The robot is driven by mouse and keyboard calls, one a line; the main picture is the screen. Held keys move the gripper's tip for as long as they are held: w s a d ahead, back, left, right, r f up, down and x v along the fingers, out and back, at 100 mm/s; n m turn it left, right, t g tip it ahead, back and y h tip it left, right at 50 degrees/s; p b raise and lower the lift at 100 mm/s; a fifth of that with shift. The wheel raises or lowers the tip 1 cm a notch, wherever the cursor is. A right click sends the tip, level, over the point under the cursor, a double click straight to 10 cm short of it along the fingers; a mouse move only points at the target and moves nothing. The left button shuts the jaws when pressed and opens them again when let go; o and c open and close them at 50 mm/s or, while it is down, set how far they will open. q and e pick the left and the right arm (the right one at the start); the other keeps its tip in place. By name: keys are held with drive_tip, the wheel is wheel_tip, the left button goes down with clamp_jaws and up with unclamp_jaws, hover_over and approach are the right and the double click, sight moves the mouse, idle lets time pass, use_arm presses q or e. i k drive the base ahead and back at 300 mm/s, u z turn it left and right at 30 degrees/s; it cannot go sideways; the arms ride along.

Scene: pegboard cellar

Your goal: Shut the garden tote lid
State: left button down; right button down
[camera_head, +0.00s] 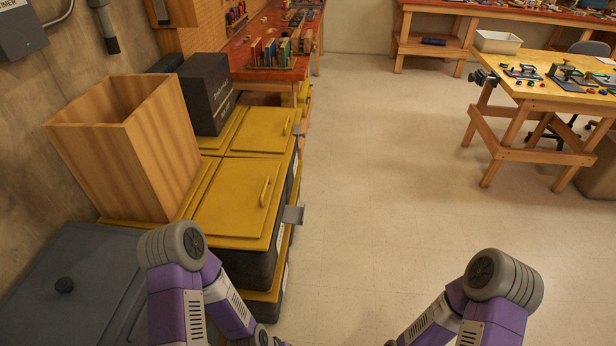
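Black totes with yellow lids stand along the left wall. The nearer yellow lid (232,205) and the one behind it (262,130) lie flat, each with a yellow bar handle. A grey bin lid (85,265) with a dark round knob is at the lower left and also looks flat. I cannot tell which of these is the garden tote. My two arms enter at the bottom, the left one in front of the grey bin and nearest tote, the right one over the floor. Both grippers are out of view.
A tall open wooden box (130,150) and a black box (207,92) stand on the totes. A grey bracket (293,215) juts from the nearer tote's side. A yellow-topped workbench (560,95) stands at right. The tiled floor (385,190) between is clear.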

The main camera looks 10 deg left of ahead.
sight(237, 210)
drive_tip(key=z, duration=0.1)
drive_tip(key=i, duration=0.7)
drive_tip(key=u, duration=1.75)
